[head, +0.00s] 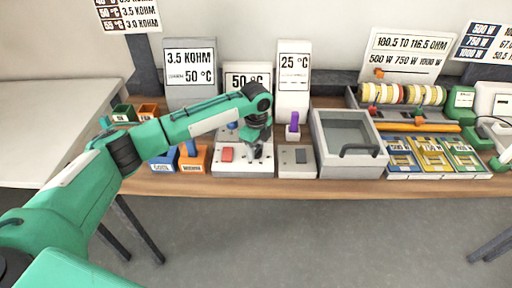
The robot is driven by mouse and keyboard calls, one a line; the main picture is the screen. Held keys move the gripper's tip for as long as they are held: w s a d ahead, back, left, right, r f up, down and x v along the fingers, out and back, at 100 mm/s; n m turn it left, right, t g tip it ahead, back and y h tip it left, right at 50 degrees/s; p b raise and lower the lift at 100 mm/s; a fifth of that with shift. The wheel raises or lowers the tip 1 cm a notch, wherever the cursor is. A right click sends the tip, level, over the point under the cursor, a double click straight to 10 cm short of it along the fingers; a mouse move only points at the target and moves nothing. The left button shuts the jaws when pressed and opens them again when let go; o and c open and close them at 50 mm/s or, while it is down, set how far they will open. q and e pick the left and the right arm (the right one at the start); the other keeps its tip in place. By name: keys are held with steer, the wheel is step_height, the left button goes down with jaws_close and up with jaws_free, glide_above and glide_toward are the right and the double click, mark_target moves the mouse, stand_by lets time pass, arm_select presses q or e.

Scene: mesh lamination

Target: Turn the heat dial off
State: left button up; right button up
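My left arm reaches in from the left, and my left gripper (256,152) points down over the right part of a white control box (240,168) on the bench. The gripper's dark fingers are at or just above the box top; whether they touch or grip anything is too small to tell. A red button or switch (227,155) shows on the box, left of the gripper. No heat dial shows clearly; the gripper and wrist cover part of the box. A display reading 50 °C (236,79) stands behind it, partly covered by my arm. My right gripper is not in view.
A display reading 25 °C (294,63) and a grey switch unit (297,162) stand right of the box. Farther right are a lidded grey press (347,170), spools (405,94) and coloured cards (433,153). Blue and orange bins (194,166) sit left. The wooden bench edge runs in front.

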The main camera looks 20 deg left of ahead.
arm_select(q)
steer(key=shift+r+n+p, duration=0.2)
steer(key=shift+n+p, duration=0.2)
steer(key=shift+p, duration=0.25)
steer(key=n+p, duration=1.1)
steer(key=p, duration=0.3)
steer(key=shift+r+n, duration=0.1)
steer(key=shift+n, duration=0.3)
steer(key=n+p, duration=0.4)
steer(key=n, duration=0.1)
steer(key=shift+n+p, duration=0.65)
steer(key=shift+n, duration=0.25)
steer(key=shift+f+n, duration=0.2)
steer(key=shift+n, duration=0.1)
steer(key=shift+w, duration=0.1)
steer(key=o, duration=0.8)
steer(key=shift+o, duration=0.6)
